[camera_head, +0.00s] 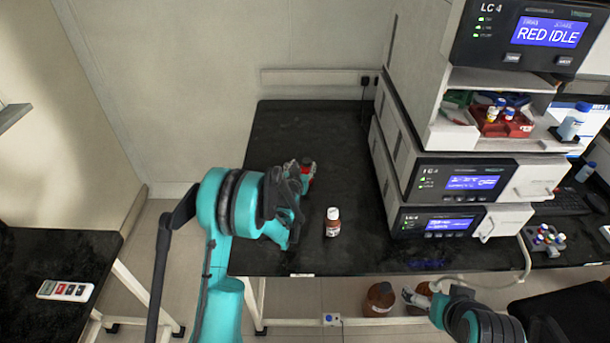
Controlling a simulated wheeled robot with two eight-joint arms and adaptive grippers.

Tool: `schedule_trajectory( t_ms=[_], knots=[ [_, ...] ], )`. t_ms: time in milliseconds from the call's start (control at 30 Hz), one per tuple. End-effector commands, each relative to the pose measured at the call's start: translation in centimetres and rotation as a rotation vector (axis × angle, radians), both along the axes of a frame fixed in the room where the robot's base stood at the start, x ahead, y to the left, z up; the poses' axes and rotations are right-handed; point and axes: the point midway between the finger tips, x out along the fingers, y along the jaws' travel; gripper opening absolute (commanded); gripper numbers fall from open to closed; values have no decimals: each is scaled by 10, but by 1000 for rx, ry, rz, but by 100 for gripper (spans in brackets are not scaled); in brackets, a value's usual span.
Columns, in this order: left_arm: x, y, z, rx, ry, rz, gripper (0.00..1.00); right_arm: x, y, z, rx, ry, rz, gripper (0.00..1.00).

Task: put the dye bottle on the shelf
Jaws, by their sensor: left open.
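A small brown bottle with a white cap and pale label (333,224) stands upright on the black bench (400,262). Behind it and to the left is a dark-capped bottle with some red on it (308,168), partly hidden by my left gripper (297,184). My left gripper is open at that bottle; I cannot tell whether its fingers touch it. An open shelf bay (473,134) in the instrument stack holds a red tray (500,126) with small vials. My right gripper (414,298) is low in front of the bench; its jaws are too small to read.
The instrument stack (455,190) stands on the bench's right, its lower drawers jutting forward. A clear bottle with a blue cap (572,122) stands beside the bay. Large brown bottles (379,299) stand below the bench. The bench's back left is clear. A side table (55,260) is at left.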

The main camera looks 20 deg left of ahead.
Motion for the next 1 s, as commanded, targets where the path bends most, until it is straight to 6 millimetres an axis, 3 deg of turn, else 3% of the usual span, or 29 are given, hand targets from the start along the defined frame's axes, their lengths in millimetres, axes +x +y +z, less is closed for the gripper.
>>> schedule_trajectory(
  t_ms=[300,567,767,1000],
  knots=[
    [42,-3,-12,0,0,0,52,0,0,-19,0,0,0,100],
    [44,-3,-11,0,1,0,52,0,0,-19,0,0,0,100],
    [44,-3,-11,1,1,0,0,0,0,-19,0,0,0,100],
    [44,-3,-11,1,0,0,0,0,0,-19,0,0,0,100]
  ],
)
